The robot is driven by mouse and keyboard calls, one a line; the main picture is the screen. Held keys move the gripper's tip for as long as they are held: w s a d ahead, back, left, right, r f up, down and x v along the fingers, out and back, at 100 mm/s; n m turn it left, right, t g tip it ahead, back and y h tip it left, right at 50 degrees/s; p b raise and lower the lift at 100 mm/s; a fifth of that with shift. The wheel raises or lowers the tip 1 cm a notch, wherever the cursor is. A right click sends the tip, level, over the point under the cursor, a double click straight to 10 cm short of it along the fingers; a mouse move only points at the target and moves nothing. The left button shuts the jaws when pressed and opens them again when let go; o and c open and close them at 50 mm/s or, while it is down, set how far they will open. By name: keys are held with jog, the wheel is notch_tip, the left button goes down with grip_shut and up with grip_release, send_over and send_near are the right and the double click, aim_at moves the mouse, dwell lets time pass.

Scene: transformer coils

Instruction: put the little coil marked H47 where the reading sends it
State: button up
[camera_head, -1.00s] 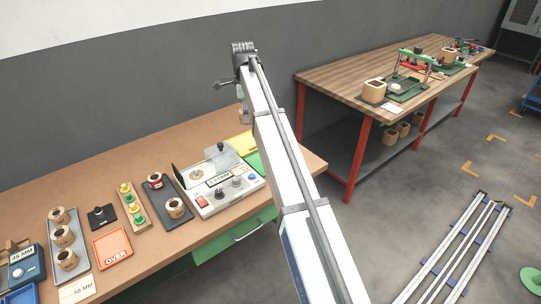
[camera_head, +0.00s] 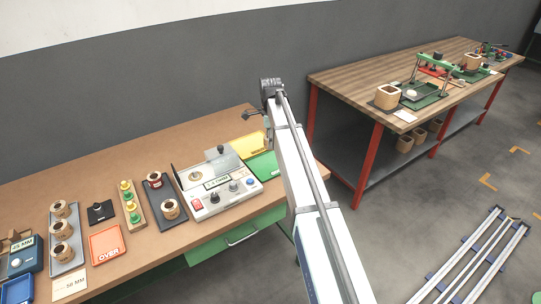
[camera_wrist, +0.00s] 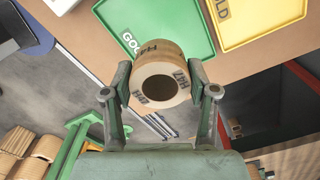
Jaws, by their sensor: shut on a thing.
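The little coil marked H47 (camera_wrist: 152,58) is a tan ring with dark print, held between the fingers of my gripper (camera_wrist: 160,83) in the wrist view. Its open bore faces the wrist camera. Beyond it lie the green tray (camera_wrist: 180,22), lettering partly hidden by the coil, and the yellow tray (camera_wrist: 262,22), lettering cut to "OLD". The head view shows the yellow tray (camera_head: 250,144) and green tray (camera_head: 262,166) at the bench's right end. The tester (camera_head: 213,184) has a display too small to read surely.
A wooden workbench (camera_head: 400,70) with fixtures stands at right, across a gap.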

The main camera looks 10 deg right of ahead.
aim_at(270, 164)
jog(key=shift+f+p, duration=0.8)
jog(key=shift+f, duration=3.8)
jog(key=shift+f, duration=0.2)
jog(key=o, duration=1.4)
jog(key=shift+c, duration=0.2)
jog(key=shift+r, duration=0.1)
notch_tip(270, 164, up, 12)
jog(key=b, duration=0.3)
